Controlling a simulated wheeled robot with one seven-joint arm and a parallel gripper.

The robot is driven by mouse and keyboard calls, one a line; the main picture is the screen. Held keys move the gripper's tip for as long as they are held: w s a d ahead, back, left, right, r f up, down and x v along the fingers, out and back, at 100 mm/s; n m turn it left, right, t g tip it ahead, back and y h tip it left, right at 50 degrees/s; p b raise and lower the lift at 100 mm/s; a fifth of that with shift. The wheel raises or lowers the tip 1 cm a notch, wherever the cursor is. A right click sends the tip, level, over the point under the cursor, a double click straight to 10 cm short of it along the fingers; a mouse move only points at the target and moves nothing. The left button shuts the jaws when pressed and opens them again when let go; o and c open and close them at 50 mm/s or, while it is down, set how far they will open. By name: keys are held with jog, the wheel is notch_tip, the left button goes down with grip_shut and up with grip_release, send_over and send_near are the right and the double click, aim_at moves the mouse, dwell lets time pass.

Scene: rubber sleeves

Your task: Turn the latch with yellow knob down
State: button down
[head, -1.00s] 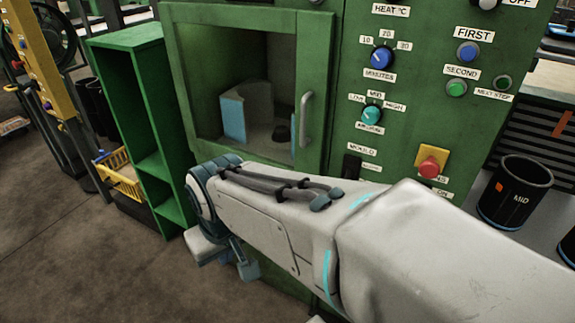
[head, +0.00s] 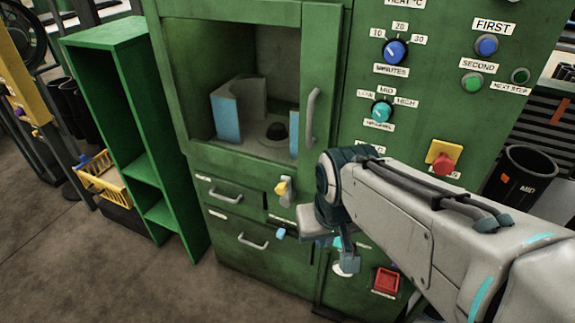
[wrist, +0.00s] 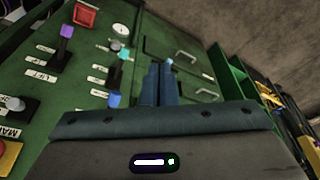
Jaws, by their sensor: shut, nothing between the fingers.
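The yellow knob (head: 281,188) is on a small light latch plate (head: 289,194) on the green machine front, below the glass-windowed door and right of the upper drawer. In the head view the knob points toward me and a little left. My arm stands to its right without covering it. My gripper shows in the wrist view with its two blue-grey fingers (wrist: 162,68) together and nothing between them. It is apart from the yellow knob. I cannot make out the yellow knob in the wrist view.
A light-blue knob (head: 280,233) sits below the latch, near two drawer handles (head: 252,242). The door handle (head: 312,117) is above. A red button (head: 385,281) is low on the right. A green shelf (head: 120,130) stands left, with open floor before it.

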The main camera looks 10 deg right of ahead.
jog(key=shift+w, duration=0.1)
jog(key=w+d+f+m+t, duration=0.1)
jog(key=w+d+f+m, duration=0.1)
jog(key=w, duration=0.8)
jog(key=w+d+f+m+t+y+b, duration=0.1)
jog(key=w+m, duration=0.3)
jog(key=w, duration=0.5)
jog(key=shift+w+d+f+t+y, duration=0.3)
jog(key=shift+w+d+f+t, duration=0.1)
jog(key=shift+d+f+t, duration=0.45)
jog(key=b, duration=0.3)
send_near(290, 188)
notch_tip(290, 188, down, 3)
jog(key=s+d, duration=0.1)
jog(key=s, duration=0.1)
jog(key=shift+w+a+f+p, duration=0.3)
jog(key=shift+w+a+p, duration=0.1)
jog(key=shift+w+a, duration=0.35)
jog(key=shift+w+a+f+p, duration=0.25)
jog(key=shift+w+a+p, duration=0.1)
jog(key=shift+w+a, duration=0.4)
jog(key=shift+a+r, duration=0.1)
